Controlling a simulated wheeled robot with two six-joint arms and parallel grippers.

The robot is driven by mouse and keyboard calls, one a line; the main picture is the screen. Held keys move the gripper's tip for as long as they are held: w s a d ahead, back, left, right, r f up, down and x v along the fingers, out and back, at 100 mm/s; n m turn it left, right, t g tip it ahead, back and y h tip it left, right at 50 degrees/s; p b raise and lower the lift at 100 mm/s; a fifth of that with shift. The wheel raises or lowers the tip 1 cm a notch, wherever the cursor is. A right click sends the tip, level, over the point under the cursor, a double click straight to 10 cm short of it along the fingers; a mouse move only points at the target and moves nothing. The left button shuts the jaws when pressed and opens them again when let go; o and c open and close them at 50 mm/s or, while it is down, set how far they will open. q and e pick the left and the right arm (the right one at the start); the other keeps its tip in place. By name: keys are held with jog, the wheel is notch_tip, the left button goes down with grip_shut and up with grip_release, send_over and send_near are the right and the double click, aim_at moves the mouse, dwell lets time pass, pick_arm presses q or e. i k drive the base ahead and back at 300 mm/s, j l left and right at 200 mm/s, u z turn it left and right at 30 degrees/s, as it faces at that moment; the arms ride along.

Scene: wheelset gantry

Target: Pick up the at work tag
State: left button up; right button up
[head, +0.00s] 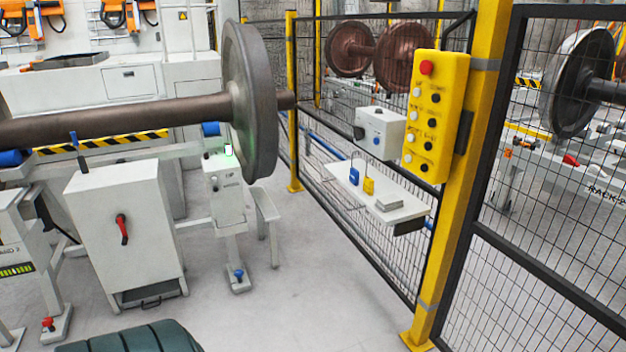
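No thing in view can be read clearly as the at work tag. A white shelf (408,213) on the mesh fence holds small items. On it are a blue padlock-like piece (354,175), a yellow piece (369,186) and a flat grey stack (389,204); a thin wire loop stands near the blue piece. I cannot tell whether one of these is the tag; any lettering is too small to read. Neither of my grippers is in view.
A yellow post carries a yellow button box (434,117) with a red button. A grey control box (380,132) hangs above the shelf. A wheelset (249,100) and a white cabinet (122,235) stand left. The floor (300,290) before the shelf is clear.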

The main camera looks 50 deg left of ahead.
aim_at(368, 186)
jog(key=u, duration=1.3)
